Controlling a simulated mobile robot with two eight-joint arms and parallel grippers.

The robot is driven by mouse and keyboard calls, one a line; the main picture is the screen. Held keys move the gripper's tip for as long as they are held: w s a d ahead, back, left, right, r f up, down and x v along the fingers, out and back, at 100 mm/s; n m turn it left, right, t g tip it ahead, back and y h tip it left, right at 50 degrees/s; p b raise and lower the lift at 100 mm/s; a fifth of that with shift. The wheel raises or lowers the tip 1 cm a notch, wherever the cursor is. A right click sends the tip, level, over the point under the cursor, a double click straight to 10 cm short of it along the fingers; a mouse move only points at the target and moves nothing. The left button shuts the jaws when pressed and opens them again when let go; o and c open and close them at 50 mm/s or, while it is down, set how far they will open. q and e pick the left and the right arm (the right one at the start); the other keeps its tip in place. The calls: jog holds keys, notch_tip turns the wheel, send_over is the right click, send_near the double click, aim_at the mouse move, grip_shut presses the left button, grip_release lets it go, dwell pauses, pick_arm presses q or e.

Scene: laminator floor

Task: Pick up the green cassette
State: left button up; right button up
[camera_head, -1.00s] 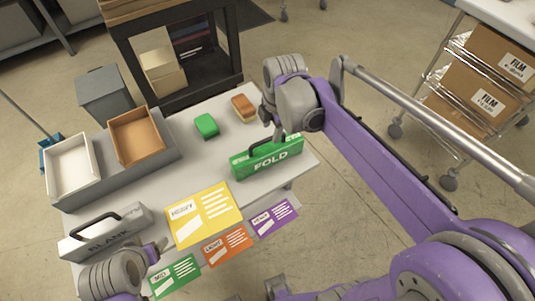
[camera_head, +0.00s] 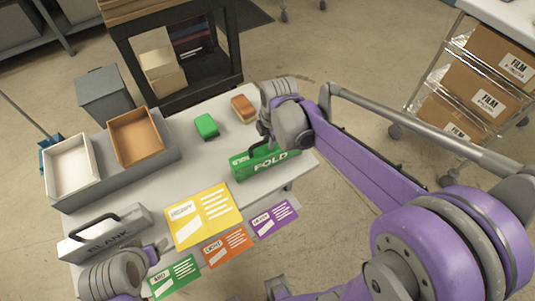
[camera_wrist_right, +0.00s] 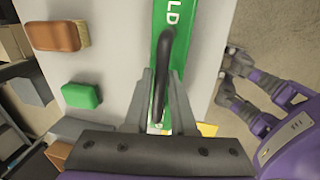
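The green cassette (camera_head: 268,164), marked FOLD and fitted with a black handle, stands on the right part of the grey table. It also shows in the right wrist view (camera_wrist_right: 160,40), with its handle running between my fingers. My right gripper (camera_wrist_right: 162,88) is open, its two fingers on either side of the handle, with a gap visible. In the head view the right gripper (camera_head: 263,140) is partly hidden by its wrist, over the cassette's handle. My left gripper (camera_head: 157,248) is at the lower left, near the grey BLANK cassette (camera_head: 105,234); its fingers are unclear.
A small green block (camera_head: 206,126) and an orange-brown block (camera_head: 244,108) lie behind the cassette. White (camera_head: 70,165) and brown (camera_head: 136,136) trays stand at the left. A yellow card (camera_head: 203,214) and several smaller cards lie at the front. A film rack (camera_head: 475,95) stands right.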

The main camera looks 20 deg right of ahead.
grip_shut()
dwell(1.1)
